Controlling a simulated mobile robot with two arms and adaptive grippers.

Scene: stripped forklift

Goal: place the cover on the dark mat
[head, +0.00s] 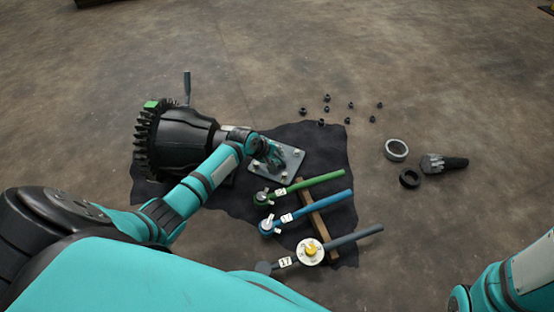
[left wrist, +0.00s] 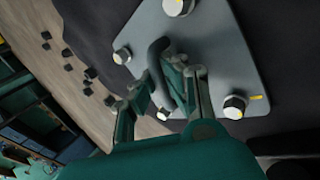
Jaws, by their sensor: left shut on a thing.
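The cover (head: 292,160) is a grey square plate with bolts at its corners and a dark curved handle. It is over the dark mat (head: 325,225); I cannot tell whether it touches the mat. My left gripper (head: 272,160) is at the cover's left part, shut on its handle. In the left wrist view the cover (left wrist: 215,55) fills the upper middle, and the gripper's fingers (left wrist: 172,72) close around the handle. My right arm shows at the lower right edge of the head view, but its gripper is out of view.
A black gear housing (head: 180,130) is left of the cover. Green (head: 315,183), blue (head: 315,206) and grey (head: 350,240) tools lie across a wooden strip (head: 315,215). Several small nuts (head: 327,97), two rings (head: 396,149) and a toothed shaft (head: 440,163) lie on the floor.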

